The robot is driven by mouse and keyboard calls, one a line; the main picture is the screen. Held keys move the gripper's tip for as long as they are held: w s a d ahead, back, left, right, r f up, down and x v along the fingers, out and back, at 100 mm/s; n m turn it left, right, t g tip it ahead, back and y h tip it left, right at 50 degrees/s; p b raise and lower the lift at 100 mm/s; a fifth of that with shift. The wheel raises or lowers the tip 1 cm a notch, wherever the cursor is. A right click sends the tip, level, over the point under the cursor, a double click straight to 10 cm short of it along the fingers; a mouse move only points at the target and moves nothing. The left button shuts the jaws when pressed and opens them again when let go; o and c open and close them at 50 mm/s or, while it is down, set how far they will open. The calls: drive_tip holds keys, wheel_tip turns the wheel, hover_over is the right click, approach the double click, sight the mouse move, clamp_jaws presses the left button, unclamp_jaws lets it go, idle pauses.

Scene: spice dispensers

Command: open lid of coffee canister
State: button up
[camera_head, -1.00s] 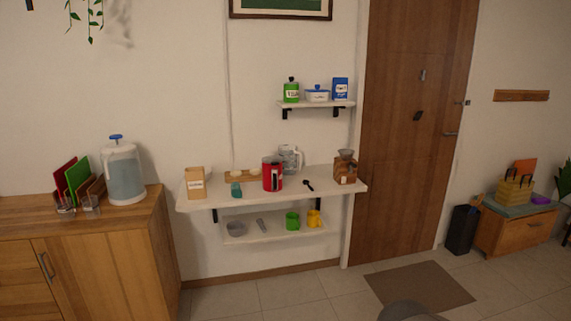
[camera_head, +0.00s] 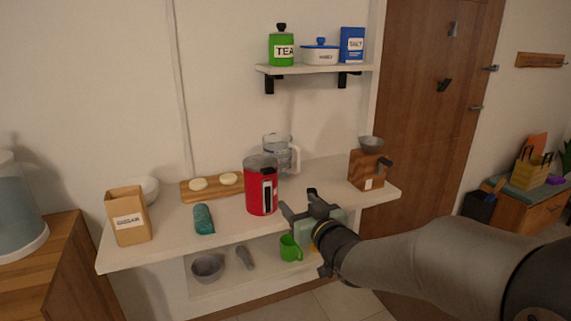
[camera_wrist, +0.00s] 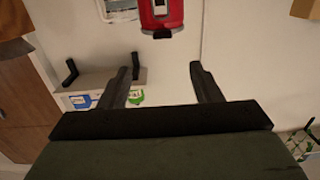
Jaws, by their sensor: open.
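The red coffee canister (camera_head: 260,188) stands upright on the main shelf in the head view, with a dark label panel on its front. Its grey lid (camera_head: 260,162) appears closed. The canister also shows at the top edge of the wrist view (camera_wrist: 161,14), partly cut off. My gripper (camera_head: 299,203) is open and empty. In the head view it appears just right of the canister and apart from it. In the wrist view its two fingers (camera_wrist: 165,68) are spread, with nothing between them.
A glass jug (camera_head: 277,154) stands behind the canister, and a wooden grinder (camera_head: 367,168) stands to the right. A teal item (camera_head: 203,219), a wooden board (camera_head: 212,188) and a sugar box (camera_head: 129,216) are to the left. An upper shelf (camera_head: 315,69) holds several containers.

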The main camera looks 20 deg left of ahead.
sight(269, 170)
drive_tip(key=x, duration=0.6)
drive_tip(key=p+x, duration=0.1)
drive_tip(key=x, duration=0.5)
drive_tip(key=r+p+x, duration=0.1)
drive_tip(key=x, duration=0.4)
drive_tip(key=shift+w+a, duration=0.2)
drive_tip(key=shift+a, duration=0.25)
clamp_jaws()
drive_tip(key=shift+d, duration=0.1)
